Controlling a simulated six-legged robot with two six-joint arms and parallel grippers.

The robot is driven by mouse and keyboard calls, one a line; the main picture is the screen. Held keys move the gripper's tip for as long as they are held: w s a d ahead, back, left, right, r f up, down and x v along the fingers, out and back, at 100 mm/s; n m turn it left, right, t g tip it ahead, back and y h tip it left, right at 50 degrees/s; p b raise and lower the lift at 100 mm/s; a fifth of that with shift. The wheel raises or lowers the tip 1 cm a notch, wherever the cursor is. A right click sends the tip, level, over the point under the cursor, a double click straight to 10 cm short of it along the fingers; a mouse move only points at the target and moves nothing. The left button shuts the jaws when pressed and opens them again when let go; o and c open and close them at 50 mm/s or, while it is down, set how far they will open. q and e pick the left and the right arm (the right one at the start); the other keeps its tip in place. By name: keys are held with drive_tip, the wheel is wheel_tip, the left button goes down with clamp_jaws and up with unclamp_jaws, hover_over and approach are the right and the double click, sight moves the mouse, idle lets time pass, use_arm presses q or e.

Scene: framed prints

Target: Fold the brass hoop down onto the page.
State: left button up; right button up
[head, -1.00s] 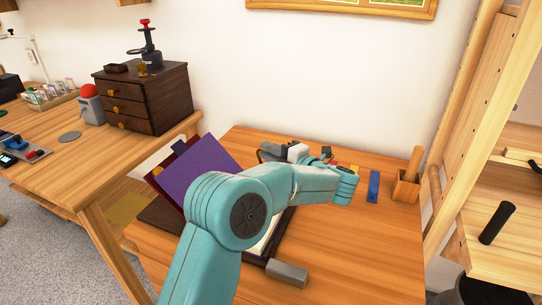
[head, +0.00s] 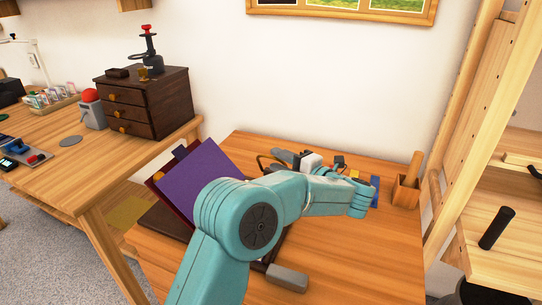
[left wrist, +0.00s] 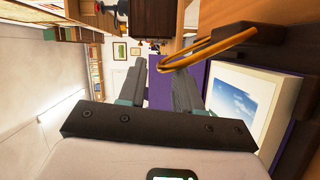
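The brass hoop (left wrist: 214,48) stands out from a dark mount at upper right in the left wrist view, raised clear of the page. The page (left wrist: 243,100), with a blue-sky picture, lies in its pale border below it. My left gripper (left wrist: 150,66) is open. Its two grey fingers are apart, and the hoop's rounded end lies close to one fingertip; I cannot tell whether they touch. In the head view, my left gripper (head: 284,158) is beyond the book, and my arm hides most of the page. My right gripper is not in view.
The purple inside of an open cover (head: 200,180) leans up at left. A grey block (head: 287,277) lies at the front. A wooden holder (head: 405,190) and a blue item (head: 375,185) stand at right. The table's right front is clear.

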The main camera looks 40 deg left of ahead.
use_arm(q)
drive_tip(key=s+d+p, duration=0.1)
drive_tip(key=d, duration=1.1)
drive_tip(key=shift+d+r, duration=0.3)
drive_tip(key=shift+r, duration=0.1)
